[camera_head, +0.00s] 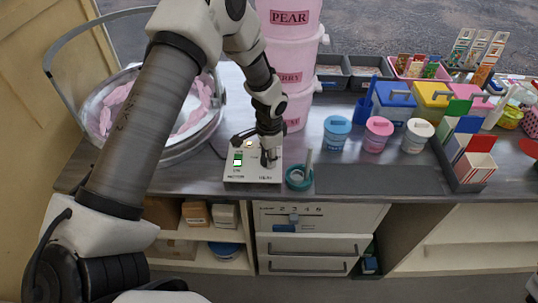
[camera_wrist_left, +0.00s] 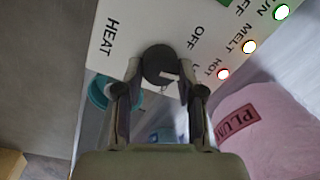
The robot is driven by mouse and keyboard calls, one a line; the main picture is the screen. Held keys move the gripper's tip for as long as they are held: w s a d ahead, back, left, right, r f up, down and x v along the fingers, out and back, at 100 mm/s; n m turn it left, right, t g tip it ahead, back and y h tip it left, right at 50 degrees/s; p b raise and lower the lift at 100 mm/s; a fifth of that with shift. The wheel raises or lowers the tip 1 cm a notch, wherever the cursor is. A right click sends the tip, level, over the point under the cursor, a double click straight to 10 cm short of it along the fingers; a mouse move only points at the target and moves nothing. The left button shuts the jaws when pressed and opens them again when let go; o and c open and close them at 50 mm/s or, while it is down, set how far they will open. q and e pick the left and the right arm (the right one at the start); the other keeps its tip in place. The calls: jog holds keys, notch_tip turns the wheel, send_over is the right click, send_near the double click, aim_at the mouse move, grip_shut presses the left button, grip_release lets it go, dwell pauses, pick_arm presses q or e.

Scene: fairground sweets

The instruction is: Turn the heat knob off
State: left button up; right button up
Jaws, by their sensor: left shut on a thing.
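The white control panel (camera_head: 236,178) stands on the counter under my left gripper (camera_head: 268,156). In the left wrist view the dark round heat knob (camera_wrist_left: 157,62) sits beside the printed word HEAT. The fingers of my left gripper (camera_wrist_left: 160,82) are shut on the knob from both sides. The knob's white pointer mark (camera_wrist_left: 170,76) faces right and slightly down in that view, not straight at the OFF label (camera_wrist_left: 197,36). The other label near the knob is partly hidden by a finger. My right gripper is out of view.
A green switch (camera_head: 238,159) is on the panel's left. A teal dish (camera_head: 299,178) stands right beside the panel. A metal bowl (camera_head: 205,135) with pink pieces is at the left, and pink tubs (camera_head: 290,60) rise behind. Lit HOT (camera_wrist_left: 223,74) and MELT (camera_wrist_left: 250,47) lamps show.

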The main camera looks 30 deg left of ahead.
pick_arm(q)
jog(key=n, duration=0.5)
jog(key=shift+s+a+f+n, duration=0.1)
jog(key=shift+s+f+n, duration=0.1)
jog(key=shift+n, duration=0.1)
jog(key=n, duration=0.4)
jog(key=shift+a+n+g, duration=0.1)
jog(key=shift+n+g, duration=0.3)
jog(key=o, duration=1.1)
jog(key=shift+o, duration=0.2)
jog(key=shift+w, duration=0.1)
jog(key=shift+r, duration=0.1)
